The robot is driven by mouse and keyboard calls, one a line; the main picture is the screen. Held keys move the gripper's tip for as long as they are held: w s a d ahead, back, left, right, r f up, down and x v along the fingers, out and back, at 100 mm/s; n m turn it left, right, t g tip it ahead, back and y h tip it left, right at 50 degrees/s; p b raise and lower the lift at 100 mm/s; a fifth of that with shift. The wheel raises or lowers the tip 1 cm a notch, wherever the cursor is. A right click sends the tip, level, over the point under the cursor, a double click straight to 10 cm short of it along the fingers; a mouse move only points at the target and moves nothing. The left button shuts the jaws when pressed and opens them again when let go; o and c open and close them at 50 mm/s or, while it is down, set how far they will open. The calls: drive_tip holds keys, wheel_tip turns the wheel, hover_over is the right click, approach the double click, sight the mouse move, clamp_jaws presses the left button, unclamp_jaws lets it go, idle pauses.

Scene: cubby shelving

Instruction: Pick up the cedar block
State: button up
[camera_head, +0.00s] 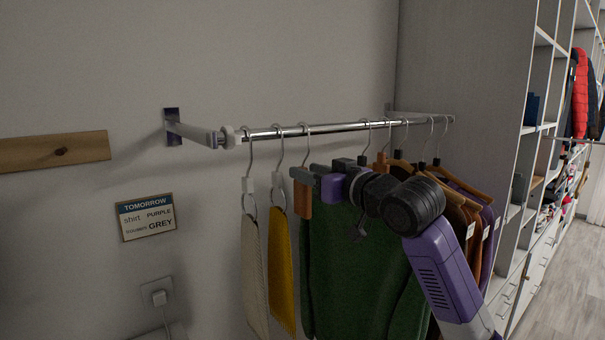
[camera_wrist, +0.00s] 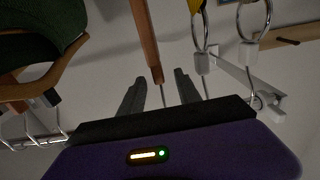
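A reddish-brown cedar block (camera_head: 302,200) hangs from a wire hook on the rail, between the yellow cloth and the green garment. In the wrist view, where the rail appears low, the block (camera_wrist: 144,38) is long and slim, with its hook wire running down between my fingers. My gripper (camera_head: 303,177) is at the block's upper end in the head view. In the wrist view my gripper (camera_wrist: 160,78) has its fingers apart, one on each side of the block's hook end, with gaps showing. A second small brown piece (camera_head: 382,160) hangs farther right, partly hidden by my arm.
The metal rail (camera_head: 340,127) runs just above my gripper. A cream cloth (camera_head: 254,270) and a yellow cloth (camera_head: 283,265) hang close at left. A green garment (camera_head: 350,275) and several garments on wooden hangers are at right. The wall carries a sign (camera_head: 146,217).

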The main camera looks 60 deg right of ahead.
sight(302, 167)
drive_tip(key=shift+p+x, duration=0.4)
drive_tip(key=shift+x, duration=1.1)
drive_tip(key=shift+f, duration=0.1)
drive_tip(key=shift+c, duration=0.2)
clamp_jaws()
